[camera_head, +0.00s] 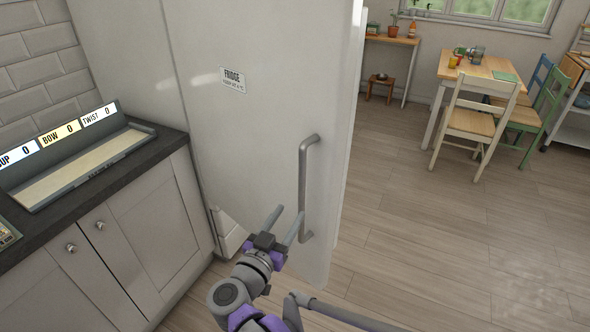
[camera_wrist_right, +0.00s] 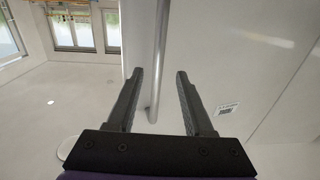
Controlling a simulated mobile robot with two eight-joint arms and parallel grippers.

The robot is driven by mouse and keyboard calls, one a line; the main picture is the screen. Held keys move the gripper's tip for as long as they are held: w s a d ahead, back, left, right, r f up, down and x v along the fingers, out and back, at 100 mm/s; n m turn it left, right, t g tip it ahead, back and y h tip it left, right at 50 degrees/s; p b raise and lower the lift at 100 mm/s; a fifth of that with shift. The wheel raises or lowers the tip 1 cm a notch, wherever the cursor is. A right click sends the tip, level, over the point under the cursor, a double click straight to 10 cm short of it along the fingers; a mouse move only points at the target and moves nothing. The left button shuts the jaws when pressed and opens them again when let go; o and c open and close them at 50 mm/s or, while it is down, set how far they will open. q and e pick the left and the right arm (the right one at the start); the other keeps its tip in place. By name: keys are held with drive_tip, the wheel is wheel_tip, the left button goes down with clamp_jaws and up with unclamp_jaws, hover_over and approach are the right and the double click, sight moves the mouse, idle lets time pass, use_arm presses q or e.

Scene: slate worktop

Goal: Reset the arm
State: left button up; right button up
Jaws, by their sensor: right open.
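My right gripper (camera_head: 291,211) is in front of the lower part of the fridge door (camera_head: 258,130), near the bottom of its grey vertical handle (camera_head: 303,185). Its two fingers are spread apart with nothing clamped between them. In the right wrist view the open fingers (camera_wrist_right: 160,74) point towards the door, and the handle (camera_wrist_right: 159,45) shows in the gap between them, closer to the left finger. I cannot tell whether a finger touches it. My left gripper is not in view.
A dark worktop (camera_head: 160,140) with a tray labelled BOW and TWIST (camera_head: 75,172) stands left, above grey cabinets (camera_head: 150,215). A wooden table (camera_head: 485,68) with chairs (camera_head: 470,122) is at the back right. The wooden floor (camera_head: 420,220) between is clear.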

drive_tip(key=shift+r, duration=0.1)
drive_tip(key=r+n+y, duration=0.1)
drive_tip(key=r, duration=0.1)
drive_tip(key=w+d+r+t+y+p, duration=0.1)
drive_tip(key=r+y, duration=0.1)
drive_tip(key=d+r+n+t+y+p, duration=0.1)
drive_tip(key=r, duration=0.1)
drive_tip(key=shift+w+d+r+n+y, duration=0.1)
drive_tip(key=shift+w+r+n+y, duration=0.1)
drive_tip(key=shift+n+y, duration=0.15)
drive_tip(key=shift+s+d+r+n+y+p, duration=0.1)
drive_tip(key=shift+d+r+n+y+p, duration=0.2)
drive_tip(key=shift+y, duration=0.35)
drive_tip(key=shift+s+d+r+n+y, duration=0.1)
drive_tip(key=shift+r+n+y, duration=0.25)
drive_tip(key=shift+y, duration=0.25)
drive_tip(key=s+d+f+g+p, duration=0.3)
drive_tip(key=s+d+f+g, duration=0.3)
drive_tip(key=s+d+f, duration=0.2)
drive_tip(key=s+d+f+g+h+p, duration=0.1)
drive_tip(key=s+d+f+g+p, duration=0.1)
drive_tip(key=s+d+f+g, duration=0.5)
drive_tip(key=s+d+f, duration=0.1)
drive_tip(key=s+d, duration=0.4)
drive_tip(key=s, duration=0.4)
drive_tip(key=shift+s+f+g+p, duration=0.15)
drive_tip(key=shift+f+g+p, duration=0.15)
drive_tip(key=shift+p, duration=0.1)
drive_tip(key=shift+d, duration=0.2)
